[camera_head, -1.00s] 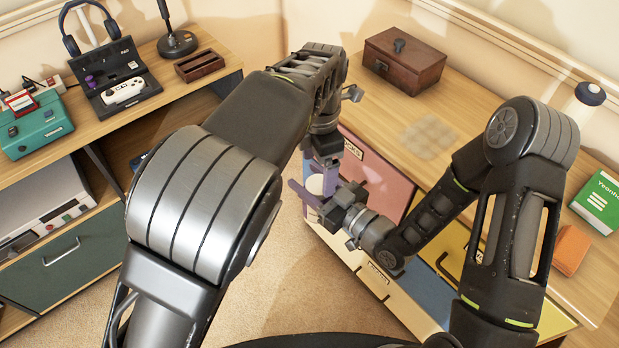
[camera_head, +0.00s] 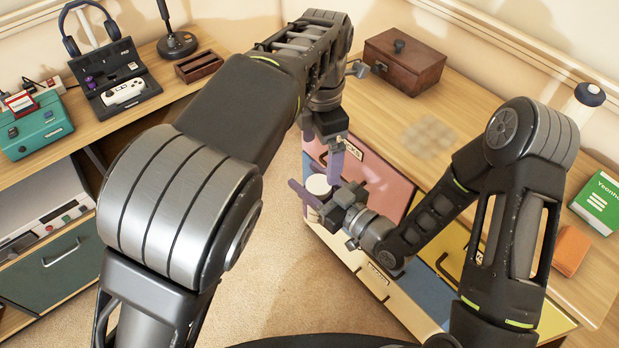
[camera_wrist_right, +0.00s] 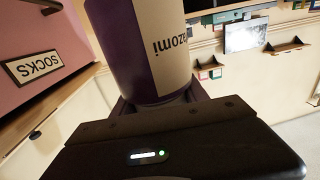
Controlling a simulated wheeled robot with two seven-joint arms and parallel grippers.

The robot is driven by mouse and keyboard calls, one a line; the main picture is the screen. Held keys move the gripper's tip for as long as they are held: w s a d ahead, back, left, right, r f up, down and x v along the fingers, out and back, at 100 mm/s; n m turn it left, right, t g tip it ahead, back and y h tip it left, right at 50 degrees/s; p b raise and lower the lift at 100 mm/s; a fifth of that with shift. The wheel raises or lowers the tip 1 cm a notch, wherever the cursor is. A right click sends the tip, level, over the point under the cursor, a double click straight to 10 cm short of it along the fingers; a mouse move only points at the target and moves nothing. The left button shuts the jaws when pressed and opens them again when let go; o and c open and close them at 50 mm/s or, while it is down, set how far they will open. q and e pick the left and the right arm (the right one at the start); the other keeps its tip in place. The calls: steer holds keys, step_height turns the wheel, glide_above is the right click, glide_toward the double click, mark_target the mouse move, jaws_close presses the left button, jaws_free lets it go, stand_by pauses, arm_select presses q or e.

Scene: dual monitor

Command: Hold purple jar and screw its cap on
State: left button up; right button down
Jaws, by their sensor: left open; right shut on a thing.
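The purple jar (camera_wrist_right: 132,45) fills the top middle of the right wrist view, with a pale label whose lettering reads upside down. My right gripper (camera_head: 334,197) is shut on the jar, in front of the drawer unit. In the head view a pale round top (camera_head: 317,185) shows on the jar; I cannot tell whether it is the cap or the bare jar top. My left gripper (camera_head: 322,172) is open, pointing down from above, with its fingers around or just above that top. The jar's upper end is outside the right wrist view.
The drawer unit has a pink drawer front (camera_head: 383,180) labelled socks, close behind the grippers. On its top stand a brown wooden box (camera_head: 404,61), a green book (camera_head: 599,203) and an orange block (camera_head: 571,250). The desk at left holds a headphone stand and devices. Carpet (camera_head: 290,270) below is clear.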

arm_select(q)
steer(key=shift+w+a+r, duration=0.1)
steer(key=shift+r, duration=0.85)
